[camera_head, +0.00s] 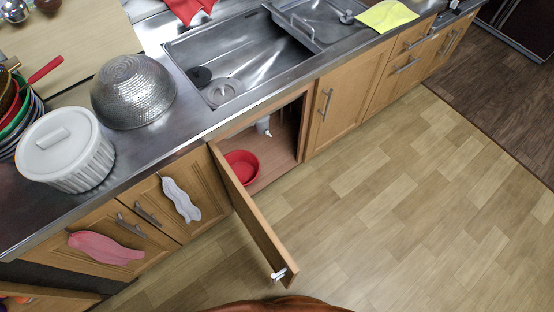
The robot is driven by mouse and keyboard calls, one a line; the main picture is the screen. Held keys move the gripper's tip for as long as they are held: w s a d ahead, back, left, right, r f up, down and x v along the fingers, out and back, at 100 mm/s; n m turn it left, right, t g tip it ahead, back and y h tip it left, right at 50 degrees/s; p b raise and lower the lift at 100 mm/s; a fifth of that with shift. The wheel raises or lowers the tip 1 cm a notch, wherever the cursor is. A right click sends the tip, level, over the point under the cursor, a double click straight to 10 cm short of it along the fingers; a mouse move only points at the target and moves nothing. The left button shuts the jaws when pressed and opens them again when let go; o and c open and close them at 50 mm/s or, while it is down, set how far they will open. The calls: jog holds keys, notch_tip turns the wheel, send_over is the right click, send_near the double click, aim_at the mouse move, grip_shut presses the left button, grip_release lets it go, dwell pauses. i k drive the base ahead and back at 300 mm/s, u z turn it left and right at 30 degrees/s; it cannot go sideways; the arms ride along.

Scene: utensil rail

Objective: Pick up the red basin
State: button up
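The red basin (242,166) sits inside the open cabinet under the sink, on the cabinet floor near the left side. Its left part is hidden behind the open cabinet door (250,215). The door stands swung out into the room, with a handle (279,275) near its outer end. My gripper is not in view.
The white drain pipe (264,126) hangs in the cabinet behind the basin. The counter (145,140) above holds an upturned metal bowl (133,91) and a white lidded pot (66,149). The wood floor (390,210) right of the door is clear. A reddish-brown shape shows at the bottom edge.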

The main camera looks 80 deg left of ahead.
aim_at(247, 166)
jog(key=i, duration=1.1)
jog(key=u, duration=2)
jog(key=i, duration=0.9)
jog(key=u, duration=2.05)
